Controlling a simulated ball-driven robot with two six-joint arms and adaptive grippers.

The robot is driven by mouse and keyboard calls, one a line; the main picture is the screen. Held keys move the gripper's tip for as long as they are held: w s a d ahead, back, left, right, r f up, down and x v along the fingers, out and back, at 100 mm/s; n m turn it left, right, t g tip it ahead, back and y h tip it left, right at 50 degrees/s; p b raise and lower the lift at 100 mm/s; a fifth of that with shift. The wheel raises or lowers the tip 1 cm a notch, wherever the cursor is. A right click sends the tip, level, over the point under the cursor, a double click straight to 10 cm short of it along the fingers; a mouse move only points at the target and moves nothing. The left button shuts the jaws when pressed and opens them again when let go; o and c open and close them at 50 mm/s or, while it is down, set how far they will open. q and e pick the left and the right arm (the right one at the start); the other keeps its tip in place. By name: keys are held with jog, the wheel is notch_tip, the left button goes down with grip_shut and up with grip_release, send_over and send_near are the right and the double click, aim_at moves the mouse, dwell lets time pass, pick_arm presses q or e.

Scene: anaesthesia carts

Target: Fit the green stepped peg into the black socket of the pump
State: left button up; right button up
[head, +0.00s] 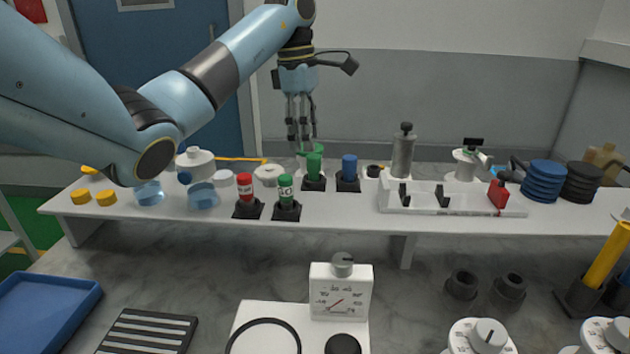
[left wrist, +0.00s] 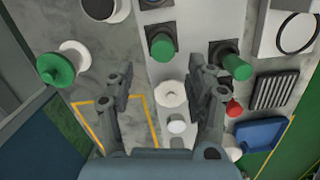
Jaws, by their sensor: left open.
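A green peg (head: 314,166) stands upright in a black square holder on the raised white shelf, beside a blue peg (head: 349,168). It also shows in the left wrist view (left wrist: 162,47). My left gripper (head: 300,138) points down above and slightly left of the green peg in the head view, open and empty. In the left wrist view its open fingers (left wrist: 164,82) frame the area near the peg without touching it. The gauge unit (head: 341,295) stands on a white base with a black ring; I cannot tell which part is the pump's black socket. My right gripper is not seen.
A green labelled cylinder (head: 286,190) and a red one (head: 245,187) stand in black holders in front. A white ring (head: 270,173) lies left of the peg. A white rack (head: 440,200) stands right. A green-capped white spool (left wrist: 62,65) shows in the wrist view.

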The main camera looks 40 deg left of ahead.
aim_at(313, 156)
pick_arm(q)
jog(key=shift+w+d+f+b, duration=0.1)
jog(key=shift+f+b, duration=0.2)
jog(key=shift+f, duration=0.35)
jog(key=f, duration=0.2)
jog(key=d+f, duration=0.1)
jog(key=f, duration=0.1)
jog(key=shift+w+d+f, duration=0.1)
jog(key=shift+w, duration=0.05)
jog(key=c, duration=1)
